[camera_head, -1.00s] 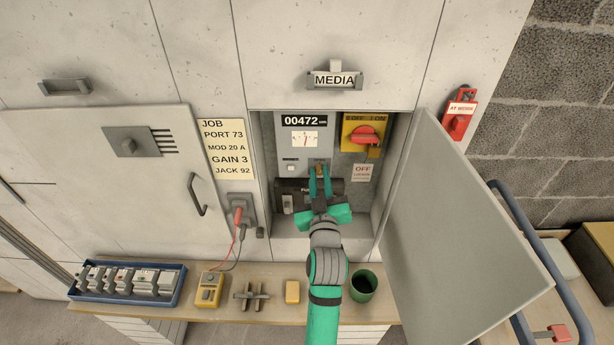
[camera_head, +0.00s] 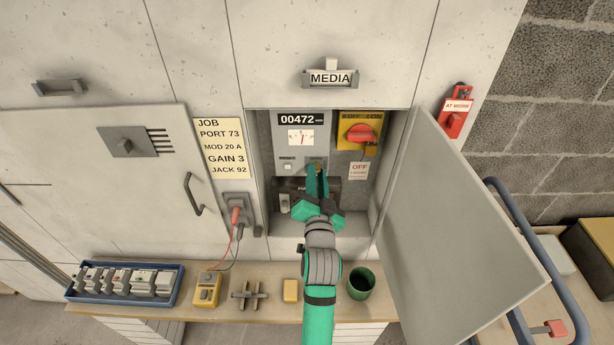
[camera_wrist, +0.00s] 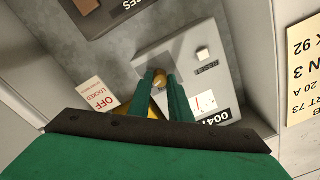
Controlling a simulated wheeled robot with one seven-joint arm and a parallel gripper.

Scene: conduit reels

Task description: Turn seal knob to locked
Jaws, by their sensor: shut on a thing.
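The seal knob is a small brass knob (camera_wrist: 159,80) on the grey meter unit (camera_head: 289,152), beside its small white button. In the wrist view my gripper (camera_wrist: 163,86) is shut on the knob, with one green finger on each side. In the head view my gripper (camera_head: 317,172) reaches into the open cabinet at the meter's lower right corner and mostly hides the knob. The meter reads 00472 and has a dial. I cannot read a locked mark beside the knob.
A yellow plate with a red switch handle (camera_head: 361,134) and an OFF tag (camera_head: 359,171) sit to the right. A black fuse block (camera_head: 291,187) lies below the meter. The open door (camera_head: 455,215) bounds the right side. A green cup (camera_head: 361,283) stands on the bench below.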

